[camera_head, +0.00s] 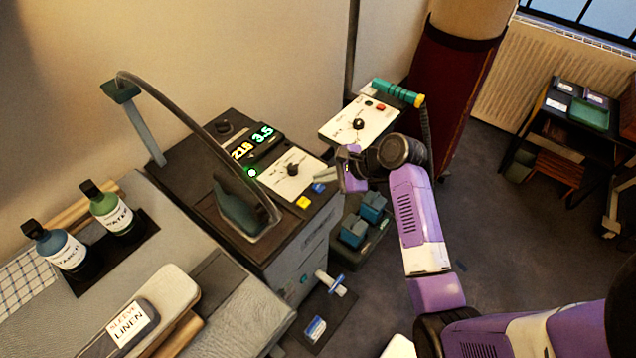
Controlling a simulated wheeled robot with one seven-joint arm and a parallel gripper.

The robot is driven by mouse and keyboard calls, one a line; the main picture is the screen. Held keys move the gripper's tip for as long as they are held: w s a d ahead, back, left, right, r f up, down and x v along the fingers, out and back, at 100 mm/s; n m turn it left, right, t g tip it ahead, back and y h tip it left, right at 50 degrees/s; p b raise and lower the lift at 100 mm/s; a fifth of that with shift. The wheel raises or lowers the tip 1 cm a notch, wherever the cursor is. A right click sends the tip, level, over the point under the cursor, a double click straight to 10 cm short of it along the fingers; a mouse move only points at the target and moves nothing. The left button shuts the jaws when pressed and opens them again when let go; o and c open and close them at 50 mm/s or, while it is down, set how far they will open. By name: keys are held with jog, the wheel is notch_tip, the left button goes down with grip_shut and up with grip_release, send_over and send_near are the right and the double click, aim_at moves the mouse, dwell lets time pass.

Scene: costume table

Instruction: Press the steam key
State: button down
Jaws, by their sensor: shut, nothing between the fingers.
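The ironing station (284,228) is a dark box with a lit display (252,146) reading 210 and 3.5. On its top right is a pale panel (283,183) with a black knob (292,169). At the panel's front edge sit a yellow key (303,202) and a blue key (319,188). Their labels are too small to read, so I cannot tell which is the steam key. My gripper (322,175) is shut and empty, pointing left at the panel's right edge, close to the blue key. I cannot tell whether it touches anything.
An iron (245,212) with a curved hose stands on the station's left. A second control panel (362,122) with red and green buttons is behind my gripper. Blue items (362,222) lie below my gripper.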

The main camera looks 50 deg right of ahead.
aim_at(322, 188)
jog(key=shift+r, duration=0.2)
notch_tip(322, 188, up, 3)
jog(key=p, duration=0.3)
jog(key=shift+p, duration=0.3)
jog(key=shift+r+p, duration=0.55)
jog(key=shift+r, duration=0.9)
